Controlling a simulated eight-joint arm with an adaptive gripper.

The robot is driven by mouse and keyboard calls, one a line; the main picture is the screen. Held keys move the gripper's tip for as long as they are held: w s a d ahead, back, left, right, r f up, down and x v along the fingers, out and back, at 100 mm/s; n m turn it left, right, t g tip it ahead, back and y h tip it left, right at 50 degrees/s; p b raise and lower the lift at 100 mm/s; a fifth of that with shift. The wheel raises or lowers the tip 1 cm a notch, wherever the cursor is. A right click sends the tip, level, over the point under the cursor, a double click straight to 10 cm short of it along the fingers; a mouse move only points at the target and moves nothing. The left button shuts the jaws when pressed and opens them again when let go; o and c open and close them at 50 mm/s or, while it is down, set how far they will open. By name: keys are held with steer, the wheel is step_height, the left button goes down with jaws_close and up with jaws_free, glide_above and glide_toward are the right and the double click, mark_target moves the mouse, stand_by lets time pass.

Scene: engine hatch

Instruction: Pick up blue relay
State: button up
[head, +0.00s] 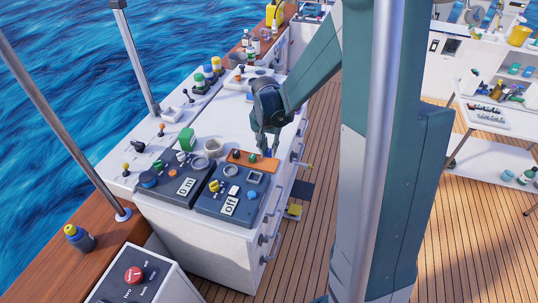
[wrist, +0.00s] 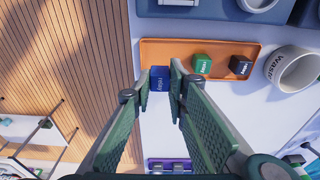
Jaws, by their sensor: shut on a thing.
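The blue relay (wrist: 159,79) is a small dark blue cube with pale lettering, at the left end of the orange tray (wrist: 225,47) in the wrist view. My gripper (wrist: 160,82) is around it, one finger on each side, shut on it. In the head view my gripper (head: 266,149) reaches down to the right end of the orange tray (head: 262,166). The fingers hide part of the relay there. I cannot tell whether the relay touches the tray.
A green relay (wrist: 202,64) and a black relay (wrist: 241,65) sit on the same tray. A white cup (wrist: 291,69) stands beside it. Wooden deck lies to the right.

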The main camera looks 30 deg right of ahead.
mark_target(269, 149)
steer(key=shift+r, duration=2.15)
